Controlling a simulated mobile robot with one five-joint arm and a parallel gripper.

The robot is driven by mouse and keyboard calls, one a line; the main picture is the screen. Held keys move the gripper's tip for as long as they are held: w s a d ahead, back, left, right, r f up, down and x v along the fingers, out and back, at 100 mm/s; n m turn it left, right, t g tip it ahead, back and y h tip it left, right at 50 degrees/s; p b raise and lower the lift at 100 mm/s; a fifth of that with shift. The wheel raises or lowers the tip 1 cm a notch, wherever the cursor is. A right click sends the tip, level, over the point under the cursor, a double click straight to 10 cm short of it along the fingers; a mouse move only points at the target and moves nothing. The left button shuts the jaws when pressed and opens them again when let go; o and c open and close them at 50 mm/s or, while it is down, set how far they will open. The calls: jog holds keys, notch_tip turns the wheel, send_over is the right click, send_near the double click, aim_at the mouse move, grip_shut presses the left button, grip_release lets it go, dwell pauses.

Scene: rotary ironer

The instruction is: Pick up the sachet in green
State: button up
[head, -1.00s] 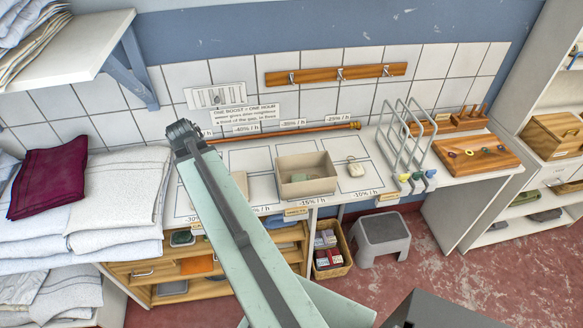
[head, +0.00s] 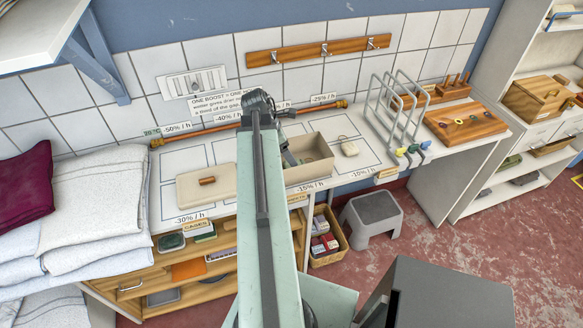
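A beige open bin (head: 320,172) stands on the white counter, right of my arm. My gripper (head: 290,157) points down at the bin's left side, its tips at or inside the rim. My own arm and the bin wall hide much of it, so I cannot tell whether it is open or shut. No green sachet shows clearly now; the left part of the bin's inside is hidden. A small pale tagged item (head: 349,148) lies on the counter right of the bin.
A wire rack (head: 393,110) and a wooden peg board (head: 465,125) stand to the right. A grey step stool (head: 371,220) and a basket of packets (head: 326,240) are on the floor.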

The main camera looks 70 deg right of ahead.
jog(key=shift+s+d+f+b, duration=0.1)
jog(key=shift+d+f+b, duration=0.05)
jog(key=shift+f+b, duration=0.45)
jog(key=shift+d+f+b, duration=0.1)
jog(key=shift+f+b, duration=0.25)
jog(key=shift+f, duration=0.45)
jog(key=b+x, duration=0.4)
jog(key=shift+d+f, duration=0.15)
jog(key=shift+f, duration=0.1)
jog(key=shift+r, duration=0.2)
jog(key=c, duration=1.4)
